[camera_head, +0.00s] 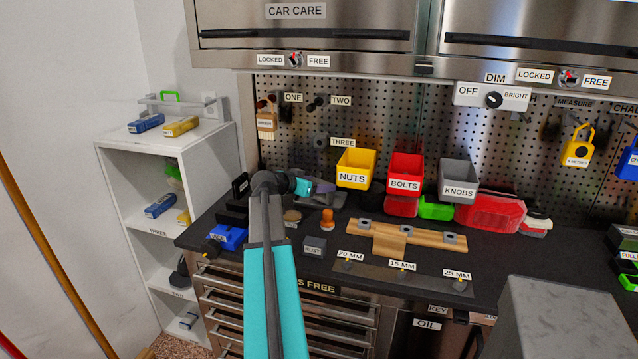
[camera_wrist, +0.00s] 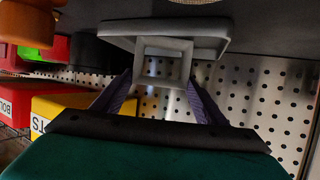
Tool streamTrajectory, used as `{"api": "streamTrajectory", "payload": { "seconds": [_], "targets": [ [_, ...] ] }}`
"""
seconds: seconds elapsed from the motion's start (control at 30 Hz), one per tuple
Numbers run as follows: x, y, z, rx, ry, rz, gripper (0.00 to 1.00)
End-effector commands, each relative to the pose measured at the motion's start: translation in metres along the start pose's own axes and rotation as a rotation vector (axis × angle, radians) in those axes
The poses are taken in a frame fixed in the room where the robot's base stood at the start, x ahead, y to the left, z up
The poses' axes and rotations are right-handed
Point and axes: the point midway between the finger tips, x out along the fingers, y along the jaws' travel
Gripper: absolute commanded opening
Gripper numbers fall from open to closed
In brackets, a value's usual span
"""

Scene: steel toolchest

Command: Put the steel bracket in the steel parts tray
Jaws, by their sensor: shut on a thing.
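My gripper (camera_head: 319,187) reaches over the back left of the dark worktop, in front of the pegboard. In the head view, the bracket is small and hard to separate from the fingers.
Yellow NUTS (camera_head: 352,180), red BOLTS (camera_head: 405,185) and grey KNOBS (camera_head: 457,192) bins stand right of my gripper. An orange knob-like piece (camera_head: 327,218), a RUST-labelled block (camera_head: 314,246) and a wooden rack (camera_head: 405,239) lie nearer. A white shelf (camera_head: 170,140) is at left.

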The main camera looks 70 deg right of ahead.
Motion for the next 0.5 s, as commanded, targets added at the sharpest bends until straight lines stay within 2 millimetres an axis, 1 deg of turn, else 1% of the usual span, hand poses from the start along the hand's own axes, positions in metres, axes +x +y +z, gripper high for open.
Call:
{"api": "streamTrajectory", "payload": {
  "seconds": [0.07, 0.1, 0.17, 0.2, 0.5],
  "targets": [
    [0.0007, -0.0001, 0.001, 0.0, 0.002, 0.0, 0.3],
    [0.0006, 0.0001, 0.0013, 0.0, 0.0, 0.0, 0.71],
    [0.0005, 0.0001, 0.0011, 0.0, 0.0, 0.0, 0.81],
    [0.0005, 0.0001, 0.0012, 0.0, 0.0, 0.0, 0.85],
    [0.0005, 0.0002, 0.0009, 0.0, 0.0, 0.0, 0.85]
  ]
}}
